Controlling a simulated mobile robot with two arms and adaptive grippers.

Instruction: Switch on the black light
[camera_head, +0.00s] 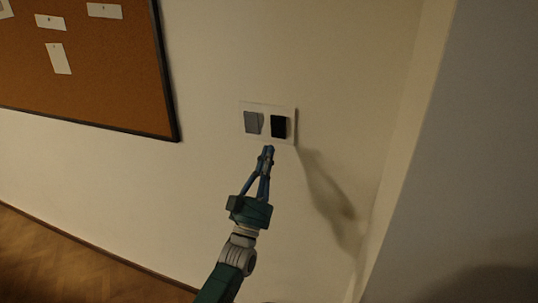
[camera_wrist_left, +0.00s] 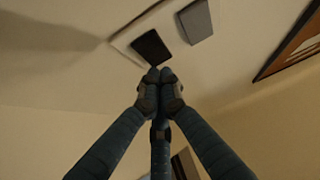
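A white wall plate (camera_head: 268,107) carries two rocker switches: a grey one (camera_head: 252,122) on the left and a black one (camera_head: 279,127) on the right. My left gripper (camera_head: 268,150) is just below the plate, its fingertips close under the black switch. Its fingers are shut together with nothing between them. In the left wrist view the fingertips (camera_wrist_left: 159,76) are just below the black switch (camera_wrist_left: 151,47), and the grey switch (camera_wrist_left: 195,21) is to its right. I cannot tell whether the tips touch the black switch. My right gripper is not in view.
A cork board (camera_head: 90,62) with pinned white papers hangs to the left of the switches. A wall corner and a grey surface (camera_head: 470,160) stand to the right. The wall around the plate is bare. Wooden floor (camera_head: 60,262) shows at the lower left.

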